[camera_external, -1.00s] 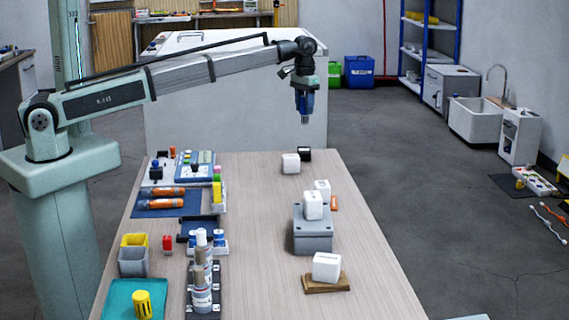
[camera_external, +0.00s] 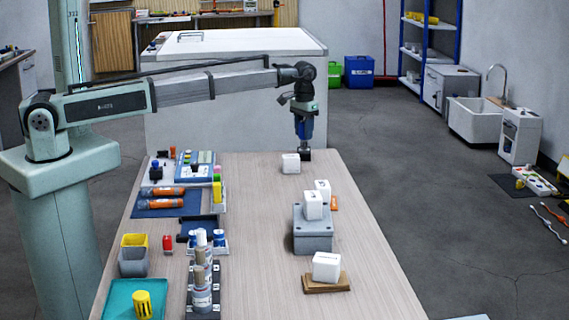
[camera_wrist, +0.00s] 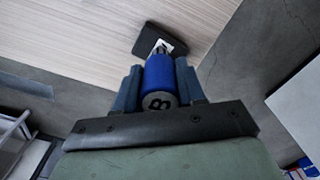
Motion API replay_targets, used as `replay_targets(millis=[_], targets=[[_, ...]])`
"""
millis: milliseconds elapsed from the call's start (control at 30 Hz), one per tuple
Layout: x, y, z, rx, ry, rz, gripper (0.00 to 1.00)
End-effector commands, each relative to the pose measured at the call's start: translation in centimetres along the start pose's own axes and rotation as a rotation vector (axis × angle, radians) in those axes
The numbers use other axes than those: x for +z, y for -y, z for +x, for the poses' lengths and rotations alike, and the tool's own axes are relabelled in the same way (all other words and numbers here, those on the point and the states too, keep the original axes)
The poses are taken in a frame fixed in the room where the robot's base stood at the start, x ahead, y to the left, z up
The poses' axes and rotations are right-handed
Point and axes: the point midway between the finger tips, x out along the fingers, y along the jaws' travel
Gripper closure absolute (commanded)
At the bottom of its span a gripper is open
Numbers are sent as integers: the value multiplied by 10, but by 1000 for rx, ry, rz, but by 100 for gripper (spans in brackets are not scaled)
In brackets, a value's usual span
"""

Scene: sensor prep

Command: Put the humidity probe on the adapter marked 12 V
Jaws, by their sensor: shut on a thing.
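My gripper (camera_external: 304,138) is shut on a blue cylinder (camera_wrist: 159,76) with a dark mark like an 8 or B on its end, which I take for the humidity probe. I hold it roughly upright over a small black block (camera_external: 306,155) at the far end of the table. In the wrist view the far tip of the cylinder meets a pale patch on the black block (camera_wrist: 147,38). I cannot tell whether they touch. White cubes stand nearby: a far one (camera_external: 290,164), one on a grey box (camera_external: 312,206), and others. No 12 V mark is readable.
The grey box (camera_external: 313,238) stands mid-right on the table (camera_external: 262,230). A white cube (camera_external: 326,266) rests on a wooden board (camera_external: 326,286) nearer. Orange tubes, bottles, bins and a teal tray (camera_external: 117,300) crowd the left side. The middle strip is clear.

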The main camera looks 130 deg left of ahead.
Motion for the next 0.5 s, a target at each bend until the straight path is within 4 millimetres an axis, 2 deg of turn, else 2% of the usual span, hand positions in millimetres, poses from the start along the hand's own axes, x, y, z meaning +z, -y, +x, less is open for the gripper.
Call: replay_targets(millis=[133, 167, 400, 500], targets=[[0, 0, 3, 0, 1, 0, 93], [0, 0, 3, 0, 1, 0, 59], [0, 0, 3, 0, 0, 0, 36], [0, 0, 2, 0, 0, 0, 35]])
